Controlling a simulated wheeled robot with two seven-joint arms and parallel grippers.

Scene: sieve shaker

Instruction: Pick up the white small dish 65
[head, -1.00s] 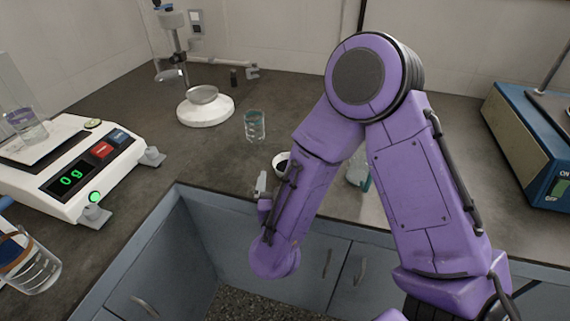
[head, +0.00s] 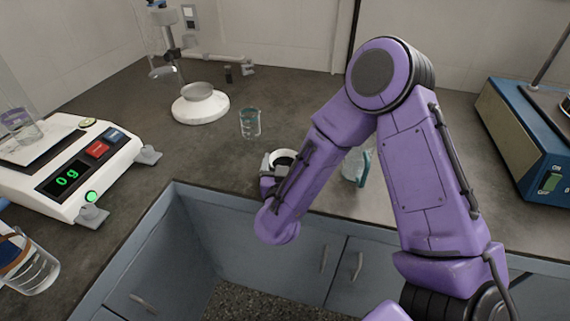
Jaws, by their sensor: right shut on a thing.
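The white small dish (head: 284,154) is on or just above the dark counter, right of a small beaker, with dark contents or a dark inside showing. My right gripper (head: 272,163) is at the dish's left edge and is shut on it. The forearm hides the dish's lower right part, and I cannot tell whether the dish touches the counter. My left gripper is not in view.
A small glass beaker (head: 250,122) stands left of the dish. A white round stand base with a metal bowl (head: 198,89) is behind it. A glass vessel (head: 351,168) stands behind my arm. A blue device (head: 528,135) is at right.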

